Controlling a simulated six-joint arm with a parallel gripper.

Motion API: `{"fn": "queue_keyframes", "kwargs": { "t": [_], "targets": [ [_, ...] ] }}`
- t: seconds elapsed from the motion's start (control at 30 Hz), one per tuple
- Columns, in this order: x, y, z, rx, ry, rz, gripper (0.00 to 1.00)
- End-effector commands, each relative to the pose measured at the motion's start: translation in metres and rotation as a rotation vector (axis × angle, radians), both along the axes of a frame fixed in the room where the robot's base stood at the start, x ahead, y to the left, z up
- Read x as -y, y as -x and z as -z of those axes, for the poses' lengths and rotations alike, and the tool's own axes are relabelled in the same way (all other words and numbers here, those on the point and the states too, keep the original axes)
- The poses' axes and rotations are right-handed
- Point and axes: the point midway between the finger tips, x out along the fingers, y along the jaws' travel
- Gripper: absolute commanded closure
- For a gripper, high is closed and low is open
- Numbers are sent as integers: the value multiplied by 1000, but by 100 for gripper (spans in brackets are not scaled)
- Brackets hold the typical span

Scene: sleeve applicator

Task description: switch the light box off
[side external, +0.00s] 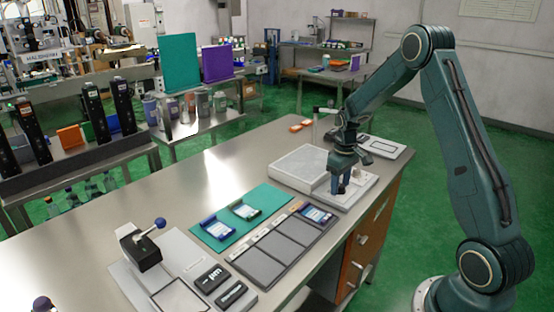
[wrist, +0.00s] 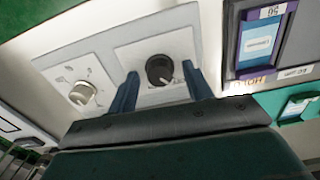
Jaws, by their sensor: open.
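The light box (side external: 299,166) is a pale flat panel on the bench; whether it is lit is hard to tell. At its near right side is a white control plate (side external: 362,184), partly hidden by my gripper (side external: 340,188) in the side view. In the wrist view, a dark round knob (wrist: 160,69) with a pale pointer mark sits on a white plate. A cream knob (wrist: 83,94) sits on another plate to its left. My gripper (wrist: 161,76) is open, with one finger on each side of the dark knob; contact is not clear.
A dark tray with slots (side external: 285,243) holds a blue-framed card (side external: 317,214) close to the control plate. A green mat (side external: 238,218) bears two framed cards. A dark-framed pad (side external: 386,147) lies beyond my gripper. The bench's left middle is clear.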

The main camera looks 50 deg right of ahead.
Motion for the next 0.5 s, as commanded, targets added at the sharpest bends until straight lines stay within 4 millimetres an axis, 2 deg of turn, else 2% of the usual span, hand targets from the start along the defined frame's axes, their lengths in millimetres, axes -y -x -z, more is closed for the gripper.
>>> {"fn": "queue_keyframes", "kwargs": {
  "t": [0.27,0.5],
  "targets": [
    [0,-1,-13,3,2,1,50],
    [0,-1,-45,3,2,0,50]
  ]
}}
